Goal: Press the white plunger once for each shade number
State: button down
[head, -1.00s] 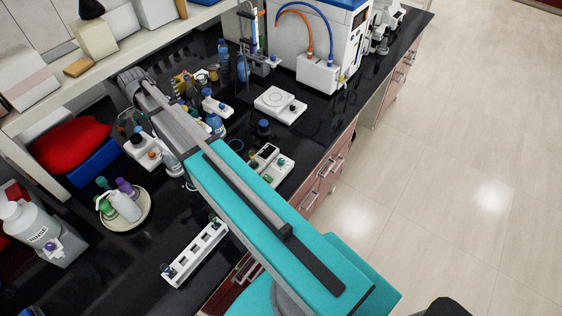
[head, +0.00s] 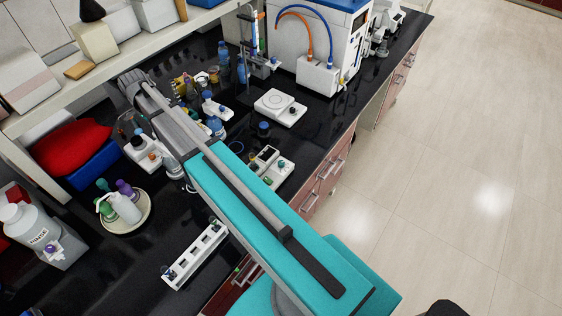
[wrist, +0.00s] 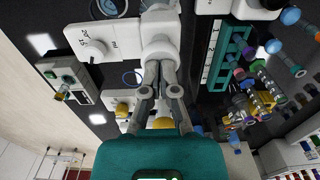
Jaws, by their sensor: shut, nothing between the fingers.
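In the wrist view my gripper (wrist: 161,66) is shut and empty. Its fingertips are at the rounded white end of a white dispenser body (wrist: 124,36), which I take to be the white plunger (wrist: 158,46). The fingers cover part of it, and I cannot tell whether they touch it or how far it is pressed. A round white dial (wrist: 95,51) sits on the body beside the marks "20", "15" and "ml". In the head view my arm hides the gripper and the plunger. No shade number can be made out for certain.
A teal rack (wrist: 219,59) with a white strip marked 1 and 2 stands right of the gripper in the wrist view. Several bottles (wrist: 260,100) crowd beyond it. In the head view a white hotplate (head: 279,107) and a white tube rack (head: 196,255) stand on the black bench.

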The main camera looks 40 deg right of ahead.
jog(key=shift+r+p, duration=1.5)
jog(key=shift+r, duration=0.15)
jog(key=shift+s+n, duration=0.4)
jog(key=shift+s, duration=0.15)
jog(key=s+n, duration=1.4)
jog(key=s, duration=0.4)
jog(key=s+f+n+b, duration=0.1)
jog(key=s+f+b, duration=0.3)
jog(key=f+b, duration=1.2)
